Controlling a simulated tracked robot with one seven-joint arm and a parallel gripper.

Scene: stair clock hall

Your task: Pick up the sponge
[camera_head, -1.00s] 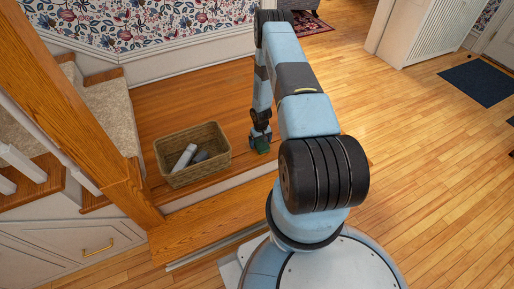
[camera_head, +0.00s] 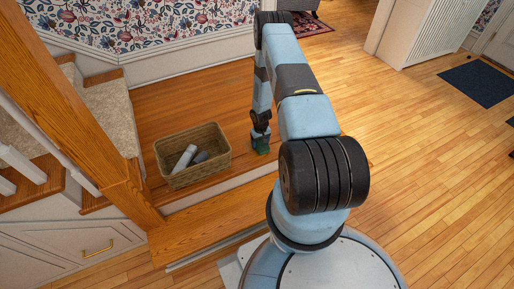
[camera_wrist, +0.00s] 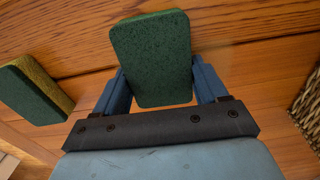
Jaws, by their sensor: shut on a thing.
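A sponge (camera_wrist: 150,45) with a dark green face is between the two blue fingers of my gripper (camera_wrist: 157,82) in the wrist view. The fingers are shut on its sides. In the head view my gripper (camera_head: 261,142) is low over the wooden landing, right of the basket, with the green of the sponge (camera_head: 262,151) at its tip. Whether the sponge touches the floor is not clear. A second block, green on top with a yellowish side (camera_wrist: 35,92), lies to the left in the wrist view.
A wicker basket (camera_head: 215,170) holding a pale cylinder (camera_head: 184,158) and a grey item (camera_head: 200,157) stands on the landing (camera_head: 175,103). Its woven edge also shows in the wrist view (camera_wrist: 309,105). A wooden post (camera_head: 95,120) and carpeted stairs (camera_head: 107,108) are at left. Open floor lies right.

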